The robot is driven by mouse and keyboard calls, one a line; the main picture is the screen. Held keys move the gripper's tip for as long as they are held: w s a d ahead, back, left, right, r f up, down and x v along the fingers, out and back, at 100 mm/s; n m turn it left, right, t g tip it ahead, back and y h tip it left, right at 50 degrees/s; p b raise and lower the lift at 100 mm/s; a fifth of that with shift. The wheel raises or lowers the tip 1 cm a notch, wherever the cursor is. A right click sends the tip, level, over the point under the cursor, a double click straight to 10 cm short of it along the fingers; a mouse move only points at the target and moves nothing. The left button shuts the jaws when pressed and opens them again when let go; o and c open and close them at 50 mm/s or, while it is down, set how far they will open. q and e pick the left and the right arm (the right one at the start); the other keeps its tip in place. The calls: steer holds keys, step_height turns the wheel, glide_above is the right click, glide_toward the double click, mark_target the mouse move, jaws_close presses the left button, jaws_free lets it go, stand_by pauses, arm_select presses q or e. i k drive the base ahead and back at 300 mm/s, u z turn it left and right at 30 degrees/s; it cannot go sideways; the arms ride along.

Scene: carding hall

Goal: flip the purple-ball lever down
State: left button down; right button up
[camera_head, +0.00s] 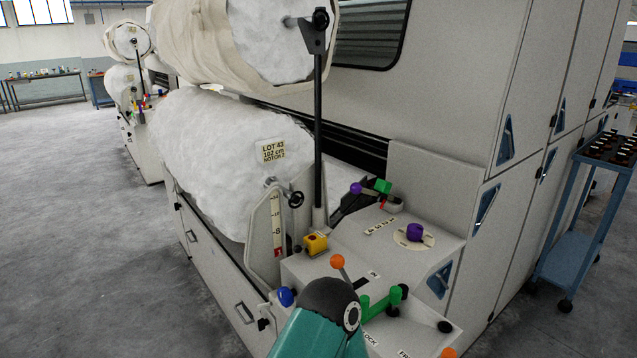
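The purple-ball lever (355,188) is on the machine's control end, right of the tall black post. Its dark rod slopes from a low pivot at the left up to the purple ball at the right. The ball is next to a green block with red below it (383,187). A teal arm link of mine with a dark joint rises from the bottom edge and hides part of the lower panel. Neither of my grippers shows, and nothing of mine touches the purple-ball lever.
A purple knob on a round dial (414,232), yellow box (316,243), orange-ball lever (337,262), green handle (398,293) and blue ball (286,297) crowd the panel. A white roll (215,150) lies left. A blue trolley (570,250) stands right. Floor at left is clear.

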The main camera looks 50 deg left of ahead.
mark_target(356, 188)
steer(key=u, duration=0.05)
steer(key=k, duration=1.15)
steer(key=u, duration=0.45)
steer(key=i, duration=0.85)
